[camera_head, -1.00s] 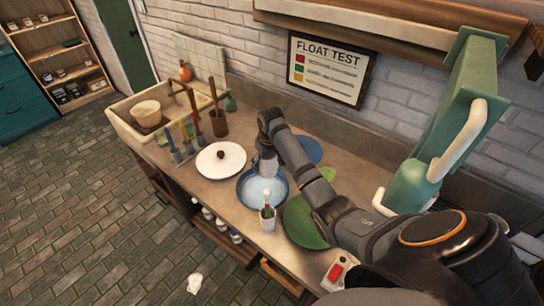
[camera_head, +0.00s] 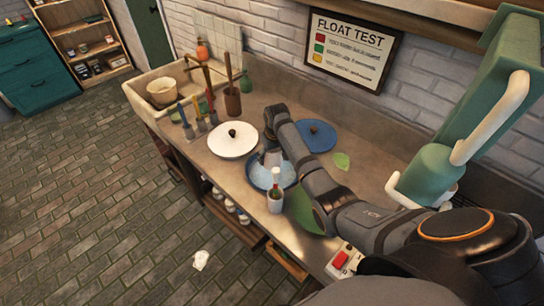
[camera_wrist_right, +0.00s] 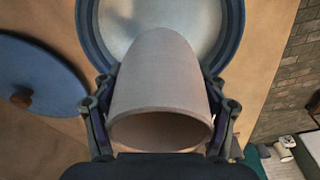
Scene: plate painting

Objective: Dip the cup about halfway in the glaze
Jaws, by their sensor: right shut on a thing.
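My right gripper (camera_wrist_right: 160,92) is shut on a plain pinkish-grey cup (camera_wrist_right: 160,78), with one finger on each side. The cup's open mouth faces the wrist camera, and its narrower closed end points at the blue-rimmed glaze bowl (camera_wrist_right: 88,32). Pale glaze (camera_wrist_right: 120,18) fills the bowl. In the head view the gripper (camera_head: 270,158) is at the far side of the bowl (camera_head: 252,178), with pale glaze (camera_head: 285,177) showing beside it. I cannot tell whether the cup's end touches the glaze. My left gripper is not in view.
A blue lid (camera_head: 316,132) lies behind the bowl and a white lid (camera_head: 228,146) to its left. A white container (camera_head: 275,201) with a brush stands at the front of the bowl. A green piece (camera_head: 302,212) lies right, under my arm. A sink (camera_head: 146,98) is at the left.

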